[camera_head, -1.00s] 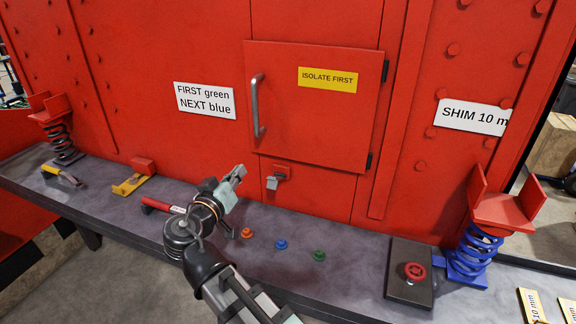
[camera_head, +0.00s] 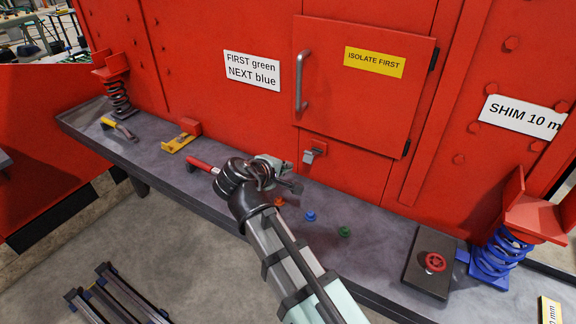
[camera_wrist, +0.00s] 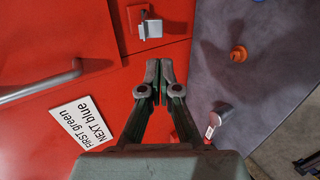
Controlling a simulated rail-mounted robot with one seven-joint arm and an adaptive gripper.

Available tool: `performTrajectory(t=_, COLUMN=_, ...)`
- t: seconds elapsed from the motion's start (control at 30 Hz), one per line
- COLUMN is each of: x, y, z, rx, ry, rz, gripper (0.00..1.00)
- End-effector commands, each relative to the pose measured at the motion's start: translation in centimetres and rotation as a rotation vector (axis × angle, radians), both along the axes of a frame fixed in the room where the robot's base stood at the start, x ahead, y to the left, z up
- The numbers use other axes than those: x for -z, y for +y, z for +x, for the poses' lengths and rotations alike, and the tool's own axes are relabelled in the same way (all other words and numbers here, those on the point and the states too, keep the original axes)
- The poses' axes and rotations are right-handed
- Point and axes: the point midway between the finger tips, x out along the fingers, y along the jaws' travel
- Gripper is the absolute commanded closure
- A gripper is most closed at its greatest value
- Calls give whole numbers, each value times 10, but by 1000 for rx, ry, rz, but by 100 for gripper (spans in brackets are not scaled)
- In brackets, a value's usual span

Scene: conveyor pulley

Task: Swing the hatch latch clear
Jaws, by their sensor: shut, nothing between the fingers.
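The hatch (camera_head: 365,85) is a red door with a grey bar handle (camera_head: 301,80) on its left side and hinges on its right; it is closed. The hatch latch (camera_head: 314,153) is a small grey piece on a red block just below the hatch. It also shows in the wrist view (camera_wrist: 150,28), at the top. My gripper (camera_head: 285,168) is in front of the panel, left of and slightly below the latch in the head view. In the wrist view my gripper (camera_wrist: 160,66) has its fingers together and empty, apart from the latch.
Orange (camera_head: 280,202), blue (camera_head: 310,216) and green (camera_head: 344,232) buttons stand on the grey ledge (camera_head: 385,235). A red-handled tool (camera_head: 200,163) lies left of my wrist. A red knob (camera_head: 435,262) and blue spring (camera_head: 495,258) stand at the right.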

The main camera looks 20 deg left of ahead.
Motion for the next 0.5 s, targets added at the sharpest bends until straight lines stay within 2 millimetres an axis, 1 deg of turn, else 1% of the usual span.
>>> performTrajectory(t=0.03, x=3, y=-1, z=8, rx=3, ry=1, rz=-1, gripper=100)
performTrajectory(t=0.3, x=29, y=-9, z=54, rx=4, ry=2, rz=0, gripper=100)
performTrajectory(t=0.5, x=45, y=-13, z=83, rx=3, ry=1, rz=1, gripper=100)
